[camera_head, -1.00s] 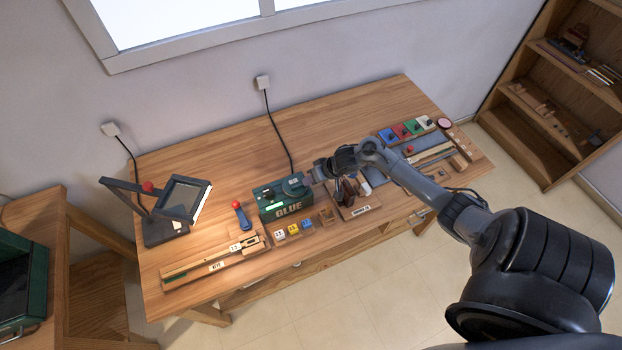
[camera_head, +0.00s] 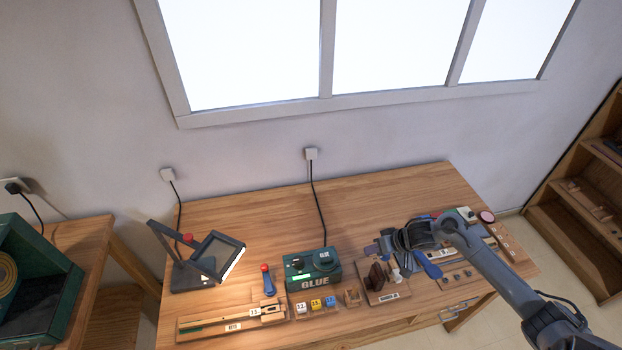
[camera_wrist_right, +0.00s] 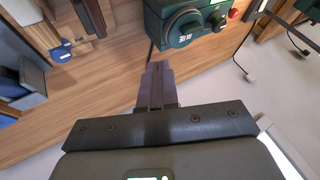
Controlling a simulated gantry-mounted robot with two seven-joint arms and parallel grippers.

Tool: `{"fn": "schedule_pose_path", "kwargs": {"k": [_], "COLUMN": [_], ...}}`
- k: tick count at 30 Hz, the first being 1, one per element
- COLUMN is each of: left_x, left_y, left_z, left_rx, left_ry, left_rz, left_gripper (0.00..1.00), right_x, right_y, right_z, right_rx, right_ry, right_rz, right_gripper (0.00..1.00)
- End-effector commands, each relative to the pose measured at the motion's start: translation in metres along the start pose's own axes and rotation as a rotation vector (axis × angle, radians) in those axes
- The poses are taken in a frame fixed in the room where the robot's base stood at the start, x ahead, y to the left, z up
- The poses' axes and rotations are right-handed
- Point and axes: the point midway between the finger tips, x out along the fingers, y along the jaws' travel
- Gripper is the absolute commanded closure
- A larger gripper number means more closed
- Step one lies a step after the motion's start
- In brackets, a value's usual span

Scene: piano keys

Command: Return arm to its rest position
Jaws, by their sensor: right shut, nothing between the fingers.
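My right arm comes in from the lower right of the head view. Its gripper (camera_head: 386,246) hangs above the wooden workbench (camera_head: 232,221), to the right of the green glue box (camera_head: 313,272). In the right wrist view the fingers (camera_wrist_right: 157,84) are together and hold nothing. The bench and the glue box (camera_wrist_right: 188,24) lie beyond the fingertips, apart from them. My left gripper does not show in either view.
A lamp-like stand (camera_head: 196,262) is at the bench's left. Small coloured blocks (camera_head: 315,304) and a wooden holder with dark pieces (camera_head: 377,281) line the front. A shelf (camera_head: 580,200) stands at the right. The bench's back is clear.

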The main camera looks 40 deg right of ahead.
Motion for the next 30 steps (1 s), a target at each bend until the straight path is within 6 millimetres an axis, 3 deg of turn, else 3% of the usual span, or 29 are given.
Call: {"fn": "schedule_pose_path", "kwargs": {"k": [2,5,8,11,14,18,21,24,30], "left_x": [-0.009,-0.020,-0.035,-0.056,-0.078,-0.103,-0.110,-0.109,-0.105], "left_y": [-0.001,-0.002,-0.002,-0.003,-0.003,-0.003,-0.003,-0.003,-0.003], "left_z": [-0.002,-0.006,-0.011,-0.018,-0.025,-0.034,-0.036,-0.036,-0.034], "left_rx": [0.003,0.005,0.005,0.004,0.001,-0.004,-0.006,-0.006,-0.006], "left_ry": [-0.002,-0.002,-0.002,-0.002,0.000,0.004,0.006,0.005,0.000], "left_rz": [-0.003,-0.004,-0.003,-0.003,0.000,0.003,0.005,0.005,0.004], "left_gripper": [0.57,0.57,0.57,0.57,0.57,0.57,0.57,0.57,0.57], "right_x": [-0.006,-0.002,0.002,0.004,-0.005,-0.049,-0.088,-0.119,-0.151], "right_y": [-0.002,-0.011,-0.044,-0.103,-0.175,-0.270,-0.304,-0.315,-0.297], "right_z": [0.007,0.035,0.073,0.110,0.137,0.145,0.142,0.142,0.151], "right_rx": [0.011,0.040,0.056,0.069,0.014,-0.123,-0.214,-0.303,-0.483], "right_ry": [-0.015,-0.058,-0.104,-0.111,-0.068,0.017,0.019,-0.032,-0.186], "right_rz": [0.000,-0.020,-0.070,-0.118,-0.118,-0.031,0.061,0.132,0.225], "right_gripper": [1.00,1.00,1.00,1.00,1.00,1.00,1.00,1.00,1.00]}}
